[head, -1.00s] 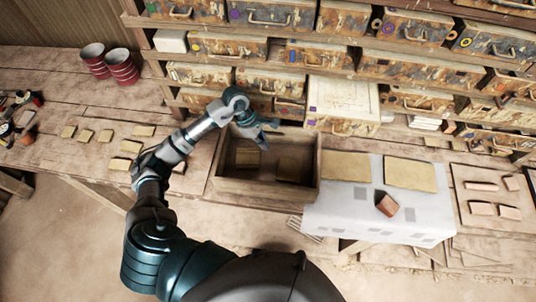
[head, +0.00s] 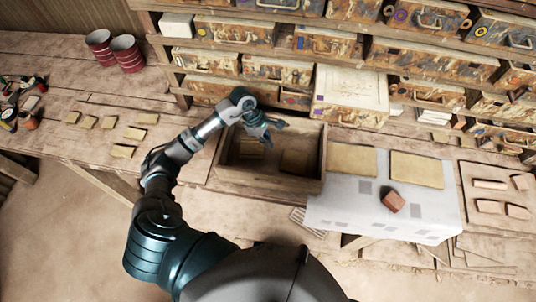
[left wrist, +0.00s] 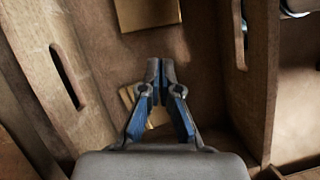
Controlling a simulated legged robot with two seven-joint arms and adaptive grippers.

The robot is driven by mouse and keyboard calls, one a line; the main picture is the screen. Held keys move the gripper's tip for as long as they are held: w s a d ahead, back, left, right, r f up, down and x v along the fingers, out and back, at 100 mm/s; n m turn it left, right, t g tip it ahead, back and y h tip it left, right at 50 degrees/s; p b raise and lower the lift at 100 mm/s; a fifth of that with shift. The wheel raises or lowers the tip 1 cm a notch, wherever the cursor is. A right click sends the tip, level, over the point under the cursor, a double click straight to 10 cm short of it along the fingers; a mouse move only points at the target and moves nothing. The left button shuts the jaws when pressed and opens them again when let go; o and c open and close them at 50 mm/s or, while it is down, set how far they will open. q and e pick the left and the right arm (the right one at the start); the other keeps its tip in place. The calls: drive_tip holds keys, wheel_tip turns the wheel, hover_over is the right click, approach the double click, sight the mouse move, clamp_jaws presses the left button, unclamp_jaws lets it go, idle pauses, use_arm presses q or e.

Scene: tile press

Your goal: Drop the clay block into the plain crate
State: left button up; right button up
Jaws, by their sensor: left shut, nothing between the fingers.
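A reddish-brown block (head: 393,200), which looks like clay, lies tilted on the white cloth right of the crate. The open, plain wooden crate (head: 262,184) stands at the middle of the bench. Two flat tan pieces lie in it, one at the left (head: 250,147) and one at the right (head: 295,161). My left gripper (head: 270,130) is over the back part of the crate. In the left wrist view its fingertips (left wrist: 160,72) are together and empty, with a tan piece (left wrist: 128,97) partly hidden behind them and another (left wrist: 148,12) beyond. My right gripper is out of view.
The white cloth (head: 335,212) bears two large tan slabs (head: 352,159). Shelves of worn drawers (head: 220,62) rise behind the crate. A pale box (head: 350,93) juts out there. Small tan tiles (head: 134,133) and red cups (head: 127,54) stand left. A board (head: 500,225) with reddish pieces lies right.

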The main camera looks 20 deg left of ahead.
use_arm(q)
drive_tip(key=o, duration=0.3)
drive_tip(key=shift+d, duration=0.2)
drive_tip(key=v, duration=1.1)
drive_tip(key=shift+w+d+r, duration=0.1)
drive_tip(key=shift+d+r, duration=0.15)
drive_tip(key=shift+r, duration=0.3)
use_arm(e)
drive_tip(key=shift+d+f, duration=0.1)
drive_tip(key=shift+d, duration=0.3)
use_arm(q)
drive_tip(key=shift+a, duration=0.2)
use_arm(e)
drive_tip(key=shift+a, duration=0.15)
use_arm(q)
drive_tip(key=shift+f, duration=0.1)
